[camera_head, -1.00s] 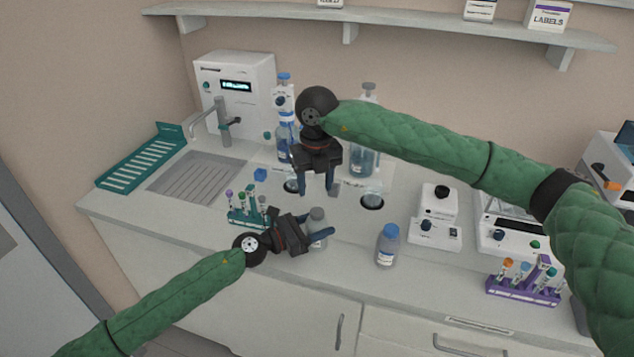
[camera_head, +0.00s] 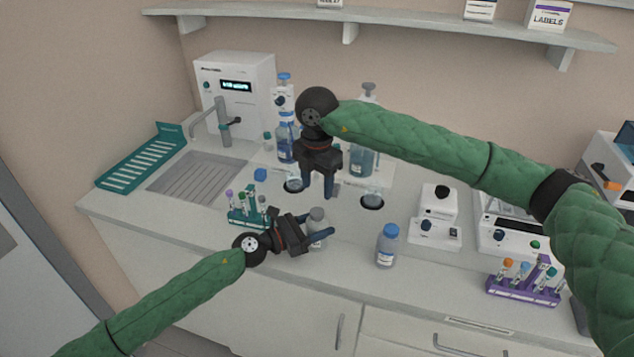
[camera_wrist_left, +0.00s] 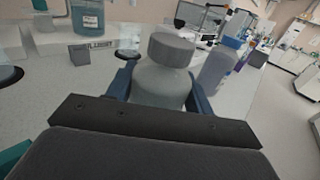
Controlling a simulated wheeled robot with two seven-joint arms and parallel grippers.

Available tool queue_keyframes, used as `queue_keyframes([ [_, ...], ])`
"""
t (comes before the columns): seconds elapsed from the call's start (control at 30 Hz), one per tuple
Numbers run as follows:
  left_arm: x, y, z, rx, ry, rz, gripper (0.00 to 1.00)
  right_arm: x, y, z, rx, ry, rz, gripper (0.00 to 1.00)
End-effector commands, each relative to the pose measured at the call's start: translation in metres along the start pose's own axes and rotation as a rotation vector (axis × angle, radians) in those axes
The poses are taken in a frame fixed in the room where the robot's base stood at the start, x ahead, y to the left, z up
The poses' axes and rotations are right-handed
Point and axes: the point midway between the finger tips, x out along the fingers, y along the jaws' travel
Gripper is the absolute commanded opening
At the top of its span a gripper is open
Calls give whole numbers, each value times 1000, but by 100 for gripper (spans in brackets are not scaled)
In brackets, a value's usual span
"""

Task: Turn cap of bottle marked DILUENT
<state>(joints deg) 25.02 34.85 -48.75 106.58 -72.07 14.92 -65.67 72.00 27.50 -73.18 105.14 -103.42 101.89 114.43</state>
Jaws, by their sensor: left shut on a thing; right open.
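A clear bottle with a grey cap (camera_head: 317,213) stands upright on the counter. My left gripper (camera_head: 320,233) is shut around its body from the left. In the left wrist view the bottle (camera_wrist_left: 160,85) sits between the two blue fingers, with its grey cap (camera_wrist_left: 171,48) above them. No label on its visible side can be read. My right gripper (camera_head: 318,190) points down, open and empty, above and behind the grey cap, apart from it. A second bottle with a blue cap (camera_head: 387,246) stands to the right; its label is too small to read.
A tube rack (camera_head: 248,217) stands close behind my left gripper. Glass vessels (camera_head: 363,160) and a dispenser stand behind my right gripper. A small white device (camera_head: 436,218) and a purple rack (camera_head: 523,290) are to the right. The counter's front edge is near.

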Motion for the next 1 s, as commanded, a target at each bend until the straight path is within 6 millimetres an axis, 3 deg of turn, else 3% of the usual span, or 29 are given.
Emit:
queue_keyframes([
  [0.27,0,0,-1,-1,1,0,0,23,0,0,2,1,-1,51],
  [0.63,0,0,-1,-1,1,0,0,71,0,0,0,0,-1,51],
  [1.0,0,0,-1,-1,1,0,0,79,0,0,0,0,0,51],
])
